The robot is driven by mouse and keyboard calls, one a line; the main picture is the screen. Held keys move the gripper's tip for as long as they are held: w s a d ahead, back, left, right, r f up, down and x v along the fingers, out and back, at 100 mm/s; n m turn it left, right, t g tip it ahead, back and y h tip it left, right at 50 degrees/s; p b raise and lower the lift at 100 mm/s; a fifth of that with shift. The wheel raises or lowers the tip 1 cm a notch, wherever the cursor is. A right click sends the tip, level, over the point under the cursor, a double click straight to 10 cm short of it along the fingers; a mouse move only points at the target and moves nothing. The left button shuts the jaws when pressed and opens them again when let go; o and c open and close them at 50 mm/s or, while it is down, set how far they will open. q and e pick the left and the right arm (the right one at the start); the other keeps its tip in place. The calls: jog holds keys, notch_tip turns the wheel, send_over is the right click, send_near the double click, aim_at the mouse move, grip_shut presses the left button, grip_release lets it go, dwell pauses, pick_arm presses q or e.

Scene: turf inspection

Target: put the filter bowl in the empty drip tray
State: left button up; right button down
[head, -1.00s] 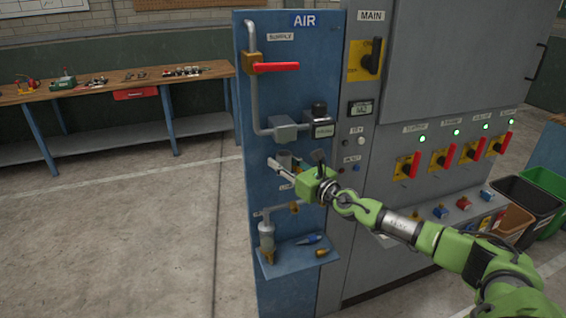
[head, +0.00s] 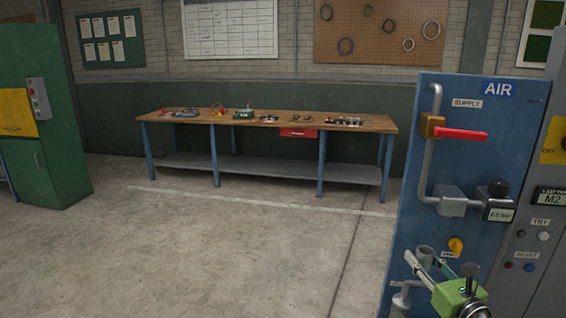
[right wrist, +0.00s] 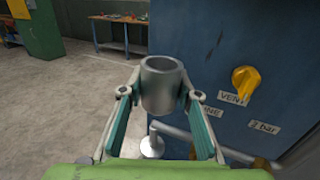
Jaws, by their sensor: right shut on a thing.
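The filter bowl, which I take to be the grey open-topped metal cup (head: 425,253), is upright in my right gripper (head: 430,266) in front of the blue air panel. In the right wrist view the bowl (right wrist: 160,88) sits between the two teal-padded fingers of the right gripper (right wrist: 160,100), which are shut on it. Its open mouth faces up. A pipe with a round pale fitting (right wrist: 152,146) shows below and behind it. My left gripper is not in view. I cannot make out a drip tray in the current views.
The blue air panel (head: 410,175) has a red supply lever (head: 460,134) and a yellow vent knob (head: 456,246) close to my gripper. A wooden workbench (head: 265,118) with several small items stands at the back wall. A green cabinet (head: 60,165) is at far left. The floor between is clear.

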jog(key=s+a+f+n+y, duration=0.1)
jog(key=s+a+f, duration=0.3)
jog(key=s+a, duration=0.4)
jog(key=s+a+f+y, duration=0.1)
jog(key=s+a+f, duration=0.3)
jog(key=s+a, duration=0.4)
jog(key=s+a+r+m+h, duration=0.1)
jog(key=s+r+h, duration=0.1)
jog(key=s, duration=0.5)
jog(key=s+a+r+m+h, duration=0.1)
jog(key=s+r, duration=0.3)
jog(key=s, duration=0.4)
jog(key=shift+a+r+m+h, duration=0.25)
jog(key=shift+a+m+h, duration=0.15)
jog(key=shift+h, duration=0.5)
